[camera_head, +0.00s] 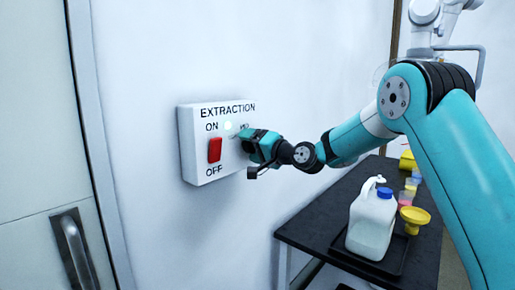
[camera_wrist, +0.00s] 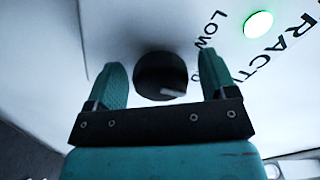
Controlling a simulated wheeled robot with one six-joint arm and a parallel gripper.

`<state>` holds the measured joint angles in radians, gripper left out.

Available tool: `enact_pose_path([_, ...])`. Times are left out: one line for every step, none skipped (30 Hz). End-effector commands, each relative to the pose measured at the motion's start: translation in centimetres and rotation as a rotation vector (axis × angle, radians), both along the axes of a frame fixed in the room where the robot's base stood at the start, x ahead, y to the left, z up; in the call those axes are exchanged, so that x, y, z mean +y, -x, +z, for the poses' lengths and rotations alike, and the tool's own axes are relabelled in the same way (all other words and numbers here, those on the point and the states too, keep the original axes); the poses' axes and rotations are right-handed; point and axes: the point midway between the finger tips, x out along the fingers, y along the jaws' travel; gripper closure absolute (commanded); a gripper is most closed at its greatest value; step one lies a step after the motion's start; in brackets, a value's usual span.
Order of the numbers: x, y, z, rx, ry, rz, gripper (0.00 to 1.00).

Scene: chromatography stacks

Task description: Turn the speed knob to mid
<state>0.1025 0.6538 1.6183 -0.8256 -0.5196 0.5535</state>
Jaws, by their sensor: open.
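The extraction control box (camera_head: 197,180) is a white panel on the wall with the word EXTRACTION, a red ON/OFF switch (camera_head: 214,150) and a lit pale green lamp (camera_head: 227,126). The lamp also shows in the wrist view (camera_wrist: 258,24). The speed knob (camera_wrist: 160,76) is round and black with a pale pointer mark on its lower right face; LOW is printed beside it. In the head view my gripper hides the knob. My gripper (camera_wrist: 158,72) is open at the panel, with one finger on each side of the knob. A gap shows on both sides.
A dark bench (camera_head: 318,215) stands below right of the panel. On it are a tray (camera_head: 345,262), a white jug with a blue cap (camera_head: 371,222), a yellow funnel (camera_head: 414,216) and small coloured cups. A door with a metal handle (camera_head: 74,250) is at left. The wall around the box is clear.

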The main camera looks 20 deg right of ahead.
Motion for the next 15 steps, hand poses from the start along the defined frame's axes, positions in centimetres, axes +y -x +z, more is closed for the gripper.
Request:
enact_pose_path([-0.2,0.2,0.0,0.0,0.0,-0.001,0.22])
enact_pose_path([-0.3,0.3,-0.1,0.0,0.0,-0.001,0.22])
enact_pose_path([-0.5,0.6,-0.1,-0.001,-0.001,-0.002,0.22])
enact_pose_path([-0.7,1.0,-0.1,0.001,-0.001,-0.001,0.22])
enact_pose_path([-1.1,1.4,-0.2,0.0,-0.001,-0.002,0.22])
enact_pose_path([-1.5,2.0,-0.2,0.0,0.0,-0.004,0.22])
enact_pose_path([-1.8,2.5,-0.3,0.0,-0.001,-0.003,0.22])
enact_pose_path([-2.3,3.1,-0.3,-0.001,0.0,-0.005,0.22])
enact_pose_path([-2.8,3.9,-0.4,0.0,-0.001,-0.005,0.22])
enact_pose_path([-3.3,4.6,-0.4,-0.001,-0.001,-0.006,0.22])
enact_pose_path([-3.7,5.3,-0.4,-0.002,-0.001,-0.006,0.22])
enact_pose_path([-4.4,6.1,-0.4,0.0,-0.001,-0.007,0.22])
enact_pose_path([-4.8,6.8,-0.4,0.0,0.0,-0.006,0.22])
enact_pose_path([-5.2,7.5,-0.4,0.0,-0.001,-0.007,0.22])
enact_pose_path([-5.8,8.3,-0.4,0.0,0.0,-0.007,0.22])
